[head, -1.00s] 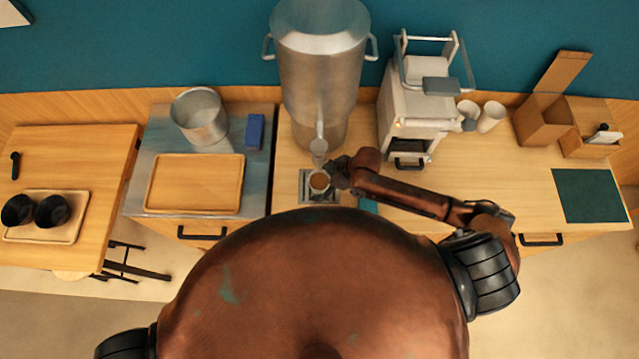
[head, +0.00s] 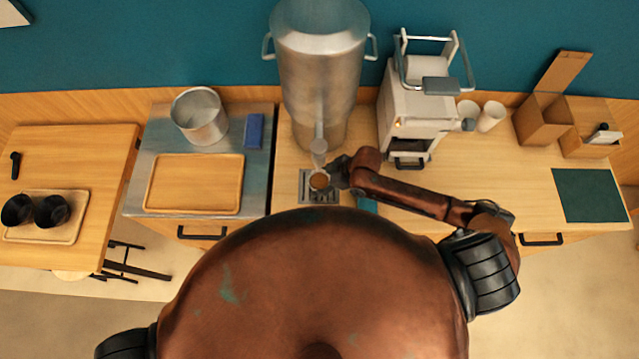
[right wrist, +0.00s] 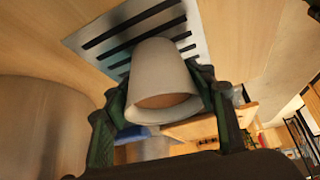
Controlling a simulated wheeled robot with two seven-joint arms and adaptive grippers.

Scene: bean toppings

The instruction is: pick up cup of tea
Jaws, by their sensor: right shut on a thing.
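The cup of tea (head: 319,181) is a pale cup with brown liquid. It is at the drip grate (head: 306,187) in front of the large steel urn (head: 322,75), near the urn's tap (head: 319,147). My right gripper (head: 334,177) reaches it from the right and is shut on it. In the right wrist view the pale cup (right wrist: 160,78) is between the dark green fingers (right wrist: 165,110), with the slotted grate (right wrist: 120,45) beyond it. I cannot tell whether the cup is clear of the grate. My left gripper is not in view.
A white sealing machine (head: 412,110) and paper cups (head: 491,116) stand right of the urn. A steel pot (head: 199,117), blue block (head: 254,131) and wooden tray (head: 194,208) are left. A dark green mat (head: 590,195) lies at far right.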

